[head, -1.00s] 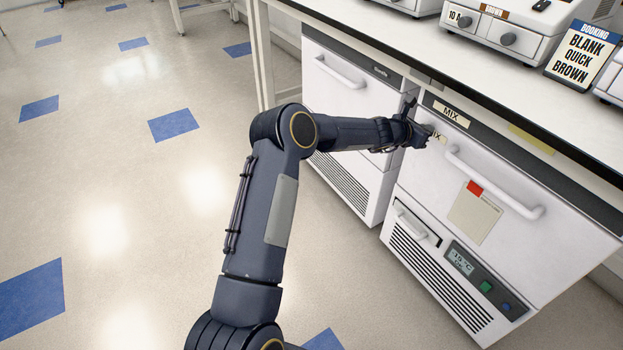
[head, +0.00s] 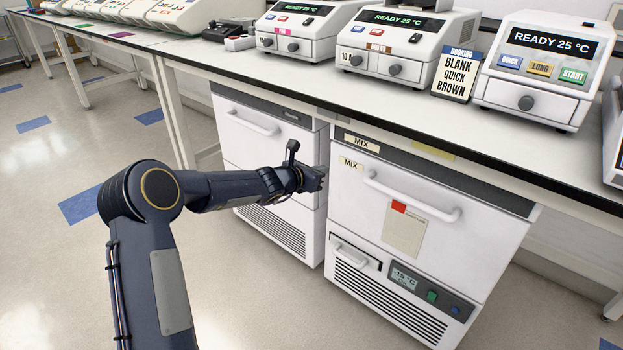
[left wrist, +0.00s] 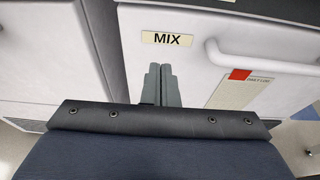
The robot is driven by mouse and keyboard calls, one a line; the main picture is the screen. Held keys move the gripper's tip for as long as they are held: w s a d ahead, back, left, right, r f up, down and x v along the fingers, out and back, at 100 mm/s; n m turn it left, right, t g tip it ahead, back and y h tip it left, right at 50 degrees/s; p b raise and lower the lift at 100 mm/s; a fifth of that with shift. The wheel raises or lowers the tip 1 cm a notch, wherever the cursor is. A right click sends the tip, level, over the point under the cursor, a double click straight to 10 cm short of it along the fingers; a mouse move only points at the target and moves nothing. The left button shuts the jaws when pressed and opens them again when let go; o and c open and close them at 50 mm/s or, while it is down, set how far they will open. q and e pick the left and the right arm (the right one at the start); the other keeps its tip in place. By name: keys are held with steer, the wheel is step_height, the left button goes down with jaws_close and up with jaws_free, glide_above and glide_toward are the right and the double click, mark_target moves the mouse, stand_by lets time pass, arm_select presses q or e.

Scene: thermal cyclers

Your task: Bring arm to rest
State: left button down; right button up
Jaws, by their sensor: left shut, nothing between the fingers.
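My left arm comes in from the lower left of the head view. Its gripper (head: 316,178) is shut and empty, in front of the gap between two white under-bench units. In the left wrist view the two grey fingers (left wrist: 162,84) are together, just below the MIX label (left wrist: 167,39). The freezer marked MIX (head: 425,200) is closed, with a horizontal bar handle (head: 412,200) right of the gripper. I cannot tell whether the fingertips touch anything. My right gripper is not in view.
The bench (head: 400,115) runs above the units. On it stand thermal cyclers, one (head: 535,68) reading READY 25 °C, and a booking sign (head: 457,75) reading BLANK QUICK BROWN. A second white unit (head: 265,150) stands to the left. Open floor (head: 50,260) lies at the left.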

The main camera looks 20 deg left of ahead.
arm_select(q)
steer(key=s+d+r+m+g+h, duration=0.1)
steer(key=s+d+r+m, duration=0.1)
steer(key=s+r+m, duration=0.35)
steer(key=s+d+r+m+g+h, duration=0.1)
steer(key=s+d+r+m, duration=0.2)
steer(key=s+m, duration=0.45)
steer(key=s+d+r+m+g+h, duration=0.15)
steer(key=s+r+m, duration=0.25)
steer(key=s, duration=0.5)
steer(key=s+a+f+m+g+y, duration=0.15)
steer(key=s+f+m, duration=0.45)
steer(key=s, duration=0.7)
steer(key=s+a+f+m+g+y, duration=0.1)
steer(key=s+f+m+g+y, duration=0.45)
steer(key=s, duration=0.85)
step_height(320, 180, up, 25)
steer(key=m+t+h+p, duration=0.1)
steer(key=t+h+p, duration=0.1)
steer(key=p, duration=2.2)
steer(key=shift+w+d+m, duration=0.2)
steer(key=shift+w+m, duration=0.05)
steer(key=shift+m, duration=0.1)
